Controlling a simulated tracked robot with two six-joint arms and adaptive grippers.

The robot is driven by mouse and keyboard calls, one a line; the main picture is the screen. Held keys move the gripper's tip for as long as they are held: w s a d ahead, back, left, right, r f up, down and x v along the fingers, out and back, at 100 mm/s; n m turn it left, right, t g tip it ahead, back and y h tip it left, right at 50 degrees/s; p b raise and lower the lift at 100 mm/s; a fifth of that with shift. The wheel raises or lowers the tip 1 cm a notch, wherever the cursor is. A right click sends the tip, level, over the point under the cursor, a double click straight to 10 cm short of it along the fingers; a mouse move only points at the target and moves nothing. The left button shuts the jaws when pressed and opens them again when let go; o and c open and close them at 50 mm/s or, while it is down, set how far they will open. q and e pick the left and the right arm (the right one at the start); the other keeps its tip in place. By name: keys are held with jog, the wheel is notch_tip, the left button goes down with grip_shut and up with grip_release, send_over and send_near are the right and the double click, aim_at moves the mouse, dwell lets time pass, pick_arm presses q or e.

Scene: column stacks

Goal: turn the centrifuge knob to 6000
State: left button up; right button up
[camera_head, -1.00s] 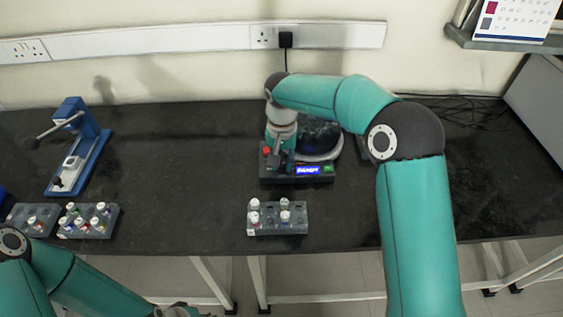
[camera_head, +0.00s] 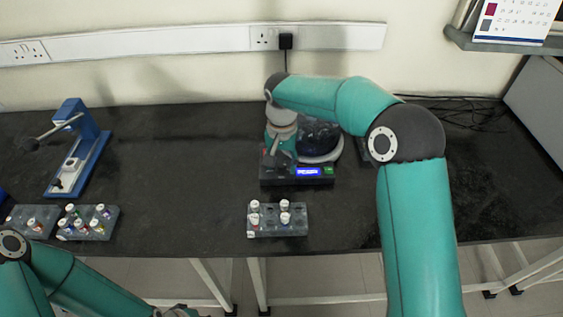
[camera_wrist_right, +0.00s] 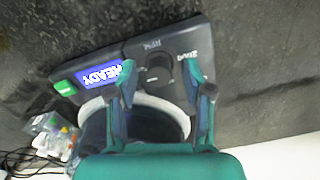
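The centrifuge (camera_head: 318,182) stands on the black bench, with a dark front panel, a lit blue display (camera_head: 308,172) and a dark round bowl behind. In the right wrist view its display (camera_wrist_right: 100,74) reads READY, upside down. The dark knob (camera_wrist_right: 158,70) lies between the fingers of my right gripper (camera_wrist_right: 159,76). The fingers are apart, one on each side, and I see no clear contact. In the head view my right gripper (camera_head: 276,158) points down over the panel's left end and hides the knob. My left gripper (camera_head: 178,312) shows only partly at the bottom edge.
A grey rack (camera_head: 280,228) with white-capped tubes stands in front of the centrifuge. More tube racks (camera_head: 88,234) and a blue device (camera_head: 85,150) are at the left. Cables (camera_head: 450,112) lie at the back right. The bench between is clear.

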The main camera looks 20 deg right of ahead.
aim_at(282, 164)
notch_tip(282, 164, up, 12)
dwell(0.7)
jog(key=shift+f, duration=0.1)
